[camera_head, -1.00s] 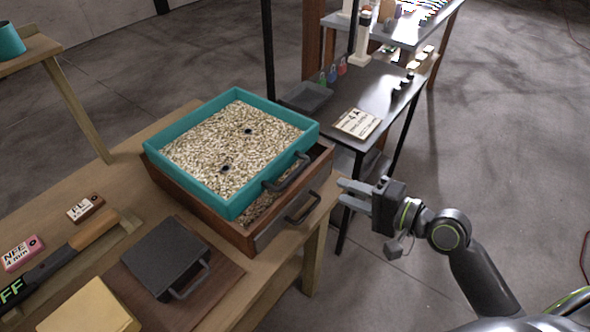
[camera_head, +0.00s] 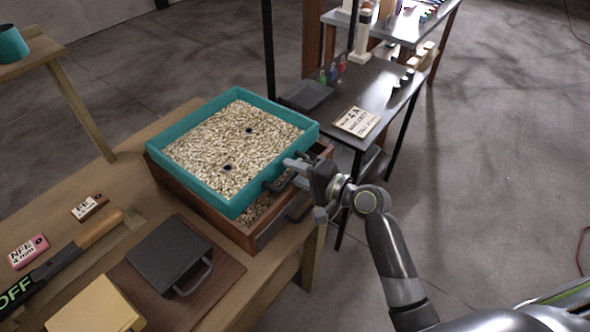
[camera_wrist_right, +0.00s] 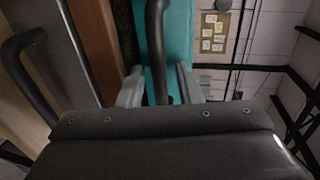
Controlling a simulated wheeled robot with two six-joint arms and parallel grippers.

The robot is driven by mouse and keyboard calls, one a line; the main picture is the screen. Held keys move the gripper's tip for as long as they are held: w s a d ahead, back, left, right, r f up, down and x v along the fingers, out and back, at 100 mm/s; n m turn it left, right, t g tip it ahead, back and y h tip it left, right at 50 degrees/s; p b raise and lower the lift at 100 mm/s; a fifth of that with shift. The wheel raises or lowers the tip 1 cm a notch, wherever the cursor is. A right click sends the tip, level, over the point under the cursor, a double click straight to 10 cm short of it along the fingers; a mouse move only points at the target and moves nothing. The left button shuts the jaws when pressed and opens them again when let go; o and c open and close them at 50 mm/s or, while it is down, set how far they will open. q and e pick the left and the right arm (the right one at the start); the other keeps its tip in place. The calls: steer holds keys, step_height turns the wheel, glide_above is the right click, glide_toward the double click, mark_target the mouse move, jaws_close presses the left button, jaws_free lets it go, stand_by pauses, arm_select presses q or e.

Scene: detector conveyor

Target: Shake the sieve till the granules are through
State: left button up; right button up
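The teal square sieve (camera_head: 188,181) sits on a brown wooden box (camera_head: 212,223) and is full of pale granules (camera_head: 215,135) with two dark spots among them. More granules show in the box below the sieve's near edge. My right gripper (camera_head: 288,172) is at the dark handle on the sieve's right side. In the right wrist view, the sieve's handle (camera_wrist_right: 158,45) runs between the two fingers, with a gap on each side, so the gripper (camera_wrist_right: 158,88) is open around it. My left gripper is not in view.
A second handle (camera_head: 298,208) sits lower on the box front, close under my gripper. A dark lidded box (camera_head: 168,255), a yellow block (camera_head: 95,308) and labelled blocks (camera_head: 28,252) lie on the wooden table. A dark side table (camera_head: 375,90) stands behind.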

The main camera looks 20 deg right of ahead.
steer(key=shift+w, duration=0.1)
steer(key=shift+c, duration=0.3)
jaws_close()
steer(key=shift+r+x, duration=0.15)
steer(key=shift+x, duration=0.6)
steer(key=shift+r+x, duration=0.2)
steer(key=shift+x, duration=0.6)
steer(key=shift+c, duration=1.7)
jaws_free()
steer(key=o, duration=0.4)
